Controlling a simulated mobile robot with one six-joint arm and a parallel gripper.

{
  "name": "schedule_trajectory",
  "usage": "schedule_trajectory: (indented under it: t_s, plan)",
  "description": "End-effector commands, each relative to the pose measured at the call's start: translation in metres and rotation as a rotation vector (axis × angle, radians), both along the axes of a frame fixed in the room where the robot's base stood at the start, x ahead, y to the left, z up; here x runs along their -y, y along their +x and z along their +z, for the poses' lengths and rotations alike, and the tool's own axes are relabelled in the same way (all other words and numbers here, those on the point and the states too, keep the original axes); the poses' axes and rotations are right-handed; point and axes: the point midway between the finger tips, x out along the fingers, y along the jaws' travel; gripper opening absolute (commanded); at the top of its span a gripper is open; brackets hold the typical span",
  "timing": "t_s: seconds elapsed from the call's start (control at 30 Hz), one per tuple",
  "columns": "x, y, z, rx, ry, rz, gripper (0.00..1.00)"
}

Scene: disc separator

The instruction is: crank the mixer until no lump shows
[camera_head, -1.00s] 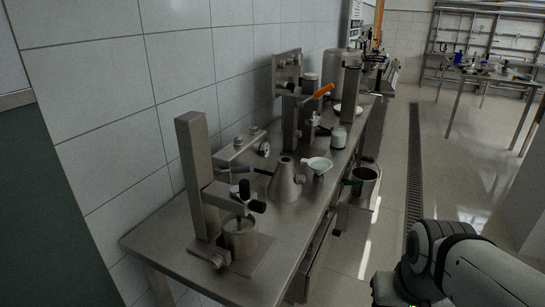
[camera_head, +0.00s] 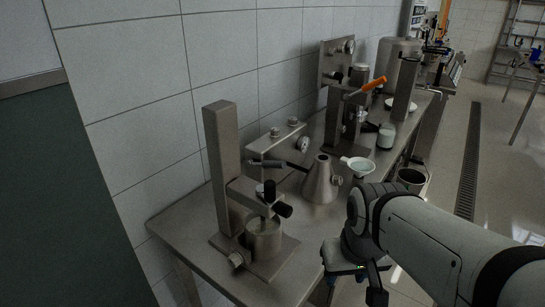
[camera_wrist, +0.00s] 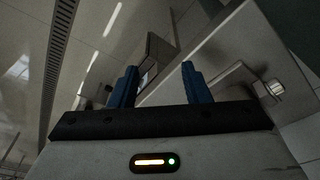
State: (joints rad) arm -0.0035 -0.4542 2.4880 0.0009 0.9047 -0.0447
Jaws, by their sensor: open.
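The steel stand that looks like the mixer has an upright post (camera_head: 224,165) at the near end of the bench. A side arm with black knobs (camera_head: 284,210) sits over a small steel cup (camera_head: 263,240) on its base. The cup's contents are too small and dark to tell whether a lump shows. My gripper (camera_head: 366,284) is low at the bench's front edge, to the right of the cup and apart from it. Its two blue fingers (camera_wrist: 160,86) are spread and empty in the wrist view.
A tiled wall (camera_head: 130,80) runs behind. Open floor lies to the right.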

Motion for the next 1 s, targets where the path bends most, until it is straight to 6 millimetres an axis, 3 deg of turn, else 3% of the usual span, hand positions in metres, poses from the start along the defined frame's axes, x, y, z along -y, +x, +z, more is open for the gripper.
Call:
schedule_trajectory:
  t_s: [0.03, 0.17, 0.5, 0.7, 1.0]
  plan:
    - [-0.016, 0.004, 0.009, -0.004, -0.008, 0.045, 0.43]
    - [-0.03, 0.017, 0.038, -0.024, -0.053, 0.303, 0.43]
    - [-0.071, 0.066, 0.127, -0.077, -0.19, 1.332, 0.43]
    - [-0.098, 0.09, 0.169, -0.085, -0.239, 1.898, 0.43]
    - [-0.132, 0.112, 0.192, -0.068, -0.271, 2.532, 0.43]
